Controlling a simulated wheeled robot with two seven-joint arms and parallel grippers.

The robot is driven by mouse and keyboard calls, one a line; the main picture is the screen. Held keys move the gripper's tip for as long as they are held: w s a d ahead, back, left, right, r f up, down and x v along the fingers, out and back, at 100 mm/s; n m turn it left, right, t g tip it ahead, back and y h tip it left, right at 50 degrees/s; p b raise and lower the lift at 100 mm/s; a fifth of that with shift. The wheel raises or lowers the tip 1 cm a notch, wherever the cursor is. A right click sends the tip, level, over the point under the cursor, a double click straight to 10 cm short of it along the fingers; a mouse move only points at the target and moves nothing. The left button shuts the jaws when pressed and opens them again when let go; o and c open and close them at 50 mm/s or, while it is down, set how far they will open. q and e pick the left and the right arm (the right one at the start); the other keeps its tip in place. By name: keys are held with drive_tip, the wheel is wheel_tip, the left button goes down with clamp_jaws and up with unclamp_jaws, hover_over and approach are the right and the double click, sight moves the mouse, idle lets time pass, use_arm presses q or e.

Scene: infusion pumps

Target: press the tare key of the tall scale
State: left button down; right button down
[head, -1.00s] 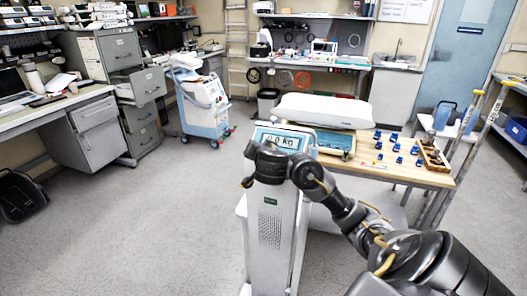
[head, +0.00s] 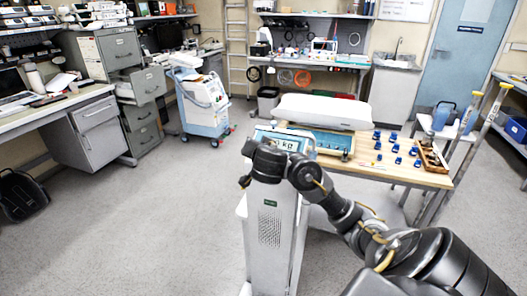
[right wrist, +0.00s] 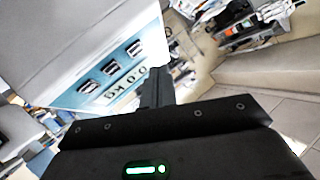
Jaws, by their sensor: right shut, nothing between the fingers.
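The tall scale stands in front of me on a white column (head: 270,228). Its blue head panel with a kg display (head: 286,141) is partly hidden behind my right wrist in the head view. I cannot tell which key is tare. My right gripper (right wrist: 156,86) is shut and empty, its fingers close beside the display end of the panel. Contact cannot be told. My left gripper is not in view.
A white weighing tray (head: 324,110) lies behind the scale's head. A wooden table (head: 385,176) behind holds several blue items and a wooden box (head: 432,157). A wheeled machine (head: 203,102) stands at the left back.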

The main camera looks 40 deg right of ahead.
drive_tip(key=r, duration=0.1)
drive_tip(key=p, duration=0.1)
drive_tip(key=a+r, duration=0.1)
drive_tip(key=shift+s+a+r, duration=0.1)
drive_tip(key=shift+s+r, duration=0.25)
drive_tip(key=shift+s, duration=0.1)
idle(0.5)
